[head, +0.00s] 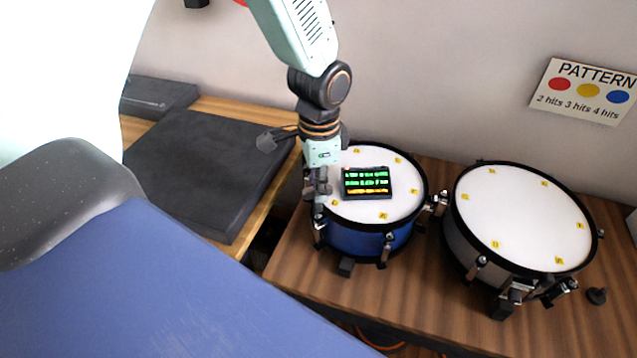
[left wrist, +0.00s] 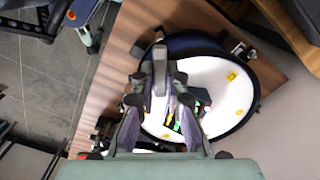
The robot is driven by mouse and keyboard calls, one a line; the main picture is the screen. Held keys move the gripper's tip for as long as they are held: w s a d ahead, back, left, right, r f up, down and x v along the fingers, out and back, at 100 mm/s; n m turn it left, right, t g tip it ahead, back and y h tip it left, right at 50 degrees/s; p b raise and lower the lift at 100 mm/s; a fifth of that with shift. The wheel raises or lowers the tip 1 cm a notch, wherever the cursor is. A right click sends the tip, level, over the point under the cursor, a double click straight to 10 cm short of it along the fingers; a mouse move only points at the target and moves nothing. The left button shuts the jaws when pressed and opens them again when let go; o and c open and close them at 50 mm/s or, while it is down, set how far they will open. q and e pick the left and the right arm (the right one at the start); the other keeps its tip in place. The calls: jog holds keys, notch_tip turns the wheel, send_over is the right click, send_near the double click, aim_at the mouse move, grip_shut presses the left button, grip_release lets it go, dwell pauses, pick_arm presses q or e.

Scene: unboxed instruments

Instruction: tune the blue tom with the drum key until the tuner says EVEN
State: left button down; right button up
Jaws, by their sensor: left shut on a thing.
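The blue tom (head: 350,240) stands on the wooden table, with a white head, a black hoop and yellow labels around its edge. The tuner (head: 367,183) lies on its head, showing green lines and an orange line too small to read. My left gripper (head: 318,190) points down at the tom's left rim. In the left wrist view, my left gripper (left wrist: 158,82) is shut on a grey upright piece that looks like the drum key (left wrist: 160,72), over the hoop's edge. Whether the key sits on a lug, I cannot tell. My right gripper is out of view.
A second drum (head: 525,215) with a white head stands close on the right. A small dark piece (head: 597,296) lies beside it. A dark flat slab (head: 200,165) lies on the table at left. A PATTERN sign (head: 585,92) is on the wall.

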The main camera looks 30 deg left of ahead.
pick_arm(q)
jog(key=shift+p, duration=0.4)
dwell(0.4)
jog(key=shift+f+b, duration=0.4)
jog(key=shift+f, duration=0.65)
dwell(0.6)
jog(key=shift+r+n+p, duration=0.1)
jog(key=shift+n+p, duration=0.7)
jog(key=shift+n, duration=0.4)
jog(key=shift+n+p, duration=0.3)
jog(key=shift+n, duration=0.7)
jog(key=shift+n+p, duration=0.75)
jog(key=shift+n, duration=0.45)
jog(key=shift+n+p, duration=0.3)
jog(key=shift+n, duration=0.7)
